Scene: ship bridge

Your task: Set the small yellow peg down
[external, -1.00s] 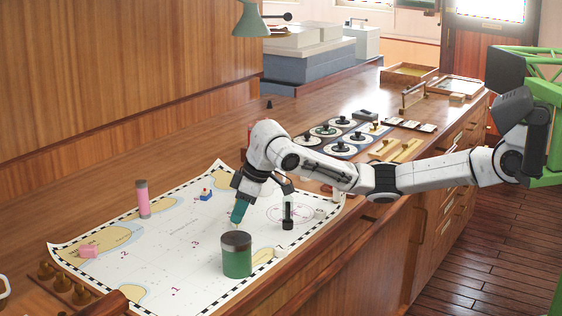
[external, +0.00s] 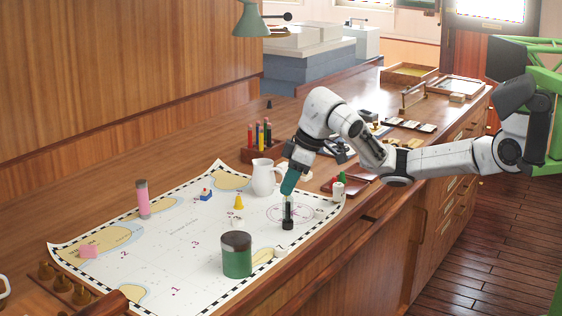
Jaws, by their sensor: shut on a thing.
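My gripper (external: 288,192), with teal fingers, points down over the right part of the chart. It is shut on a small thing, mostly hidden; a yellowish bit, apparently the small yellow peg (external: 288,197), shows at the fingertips. Just below stands a black upright holder (external: 288,216) on the chart's printed circle. I cannot tell whether the held thing touches it. A separate yellow cone-like piece (external: 239,202) stands on the chart to the left of my gripper.
A white jug (external: 264,178) and pencil rack (external: 262,152) stand behind. The chart's middle has free room.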

